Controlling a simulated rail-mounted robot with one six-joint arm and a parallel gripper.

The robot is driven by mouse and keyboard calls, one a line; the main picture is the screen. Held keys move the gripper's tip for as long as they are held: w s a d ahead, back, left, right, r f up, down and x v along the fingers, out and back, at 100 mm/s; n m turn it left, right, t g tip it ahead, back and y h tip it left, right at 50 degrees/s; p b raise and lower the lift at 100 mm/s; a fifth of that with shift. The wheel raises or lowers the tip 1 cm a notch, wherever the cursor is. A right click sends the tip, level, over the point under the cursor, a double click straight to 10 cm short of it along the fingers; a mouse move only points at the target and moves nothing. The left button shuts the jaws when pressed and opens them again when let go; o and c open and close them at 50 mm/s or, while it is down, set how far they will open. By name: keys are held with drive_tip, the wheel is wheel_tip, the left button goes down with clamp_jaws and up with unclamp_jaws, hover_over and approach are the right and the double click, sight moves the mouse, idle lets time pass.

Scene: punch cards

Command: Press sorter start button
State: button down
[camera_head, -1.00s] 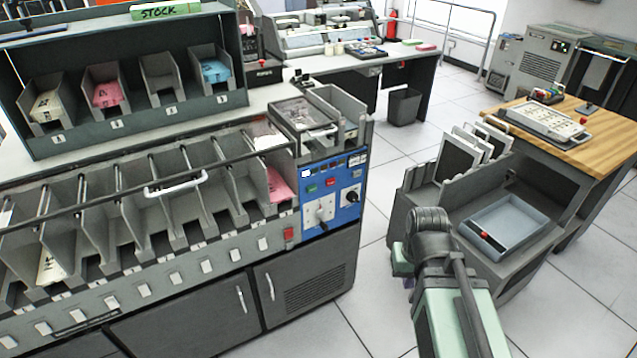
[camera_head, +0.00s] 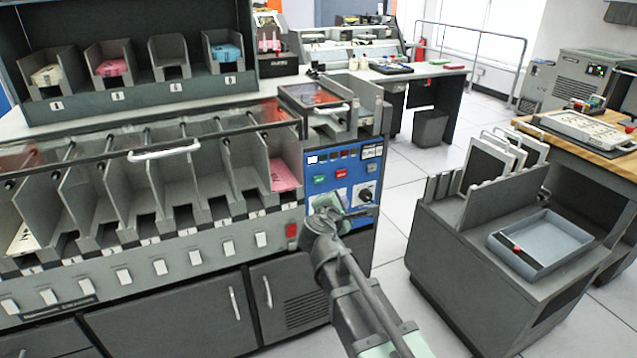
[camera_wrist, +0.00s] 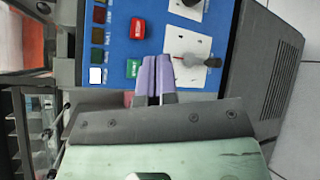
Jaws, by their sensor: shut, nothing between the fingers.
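The sorter's blue control panel (camera_head: 362,172) is on the right end of the sorter front. It carries a green button (camera_head: 319,179) and a red button (camera_head: 341,174). In the wrist view the panel appears turned, with the green button (camera_wrist: 133,68) below the red button (camera_wrist: 137,28). My gripper (camera_wrist: 155,62) has purple fingers closed together and empty. Its tips appear just right of the green button in the wrist view, with no visible contact. In the head view my wrist covers the panel's lower part and hides the fingertips.
A lever on a white plate (camera_wrist: 190,61) and a black knob plate (camera_head: 364,195) sit on the panel near my fingers. A red switch (camera_head: 292,231) is at the panel's lower left. A grey cart (camera_head: 455,245) stands right, across open floor.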

sight(319, 179)
drive_tip(key=shift+w+a, duration=0.7)
drive_tip(key=shift+w, duration=0.55)
drive_tip(key=shift+w+a, duration=0.7)
drive_tip(key=shift+w, duration=0.6)
drive_tip(key=shift+w+a, duration=0.7)
drive_tip(key=shift+w, duration=0.55)
drive_tip(key=shift+w, duration=0.1)
drive_tip(key=shift+w+a, duration=0.2)
drive_tip(key=shift+w, duration=0.1)
